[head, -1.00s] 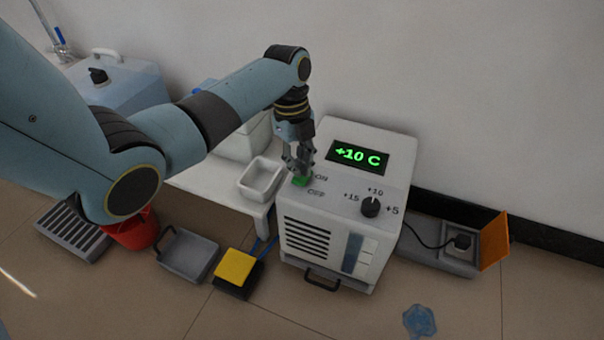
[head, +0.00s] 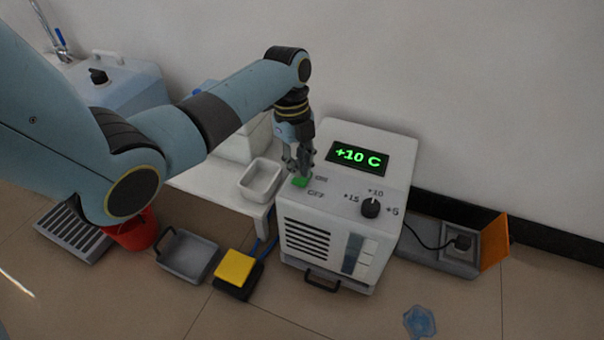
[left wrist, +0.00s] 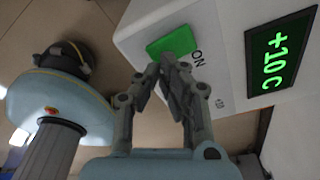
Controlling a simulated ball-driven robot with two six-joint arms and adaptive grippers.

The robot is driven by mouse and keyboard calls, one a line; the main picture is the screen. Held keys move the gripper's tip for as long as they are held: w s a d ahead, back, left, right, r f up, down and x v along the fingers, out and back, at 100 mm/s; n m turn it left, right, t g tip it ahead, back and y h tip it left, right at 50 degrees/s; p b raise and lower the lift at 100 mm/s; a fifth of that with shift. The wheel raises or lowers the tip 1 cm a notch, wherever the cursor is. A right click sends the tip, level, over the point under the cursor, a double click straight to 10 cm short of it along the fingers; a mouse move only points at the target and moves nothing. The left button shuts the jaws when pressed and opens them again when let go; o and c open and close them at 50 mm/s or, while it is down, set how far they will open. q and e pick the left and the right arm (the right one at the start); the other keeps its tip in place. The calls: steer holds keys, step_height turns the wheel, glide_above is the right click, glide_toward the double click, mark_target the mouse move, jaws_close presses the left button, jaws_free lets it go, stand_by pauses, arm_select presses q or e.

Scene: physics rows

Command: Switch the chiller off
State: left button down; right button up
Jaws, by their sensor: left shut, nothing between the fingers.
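The chiller (head: 340,215) is a white box on the floor, with a lit green display (head: 358,157) reading +10 C. Its green rocker switch (head: 300,182) is on the top panel beside the ON and OFF labels. A black knob (head: 370,207) sits among +15, +10 and +5. My left gripper (head: 300,170) is shut and empty, pointing down right at the switch. In the left wrist view its fingertips (left wrist: 168,62) overlap the near edge of the green switch (left wrist: 172,45); I cannot tell whether they touch it. My right gripper is not in view.
A white bench with a small white tray (head: 260,180) stands left of the chiller. A yellow-topped pedal (head: 236,268), a grey tray (head: 187,256) and a red bucket (head: 132,234) are on the floor. A socket box (head: 440,250) with an orange flap is at right.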

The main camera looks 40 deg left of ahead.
mark_target(300, 180)
arm_select(q)
steer(key=shift+f+b, duration=0.6)
steer(key=shift+f, duration=0.65)
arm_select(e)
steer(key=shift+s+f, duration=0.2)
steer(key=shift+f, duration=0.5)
arm_select(q)
steer(key=shift+s, duration=0.1)
steer(key=shift+r+p, duration=0.65)
steer(key=shift+r, duration=0.1)
steer(key=shift+r+p, duration=1.65)
steer(key=shift+r, duration=0.15)
steer(key=shift+r+p, duration=0.85)
steer(key=shift+r, duration=0.15)
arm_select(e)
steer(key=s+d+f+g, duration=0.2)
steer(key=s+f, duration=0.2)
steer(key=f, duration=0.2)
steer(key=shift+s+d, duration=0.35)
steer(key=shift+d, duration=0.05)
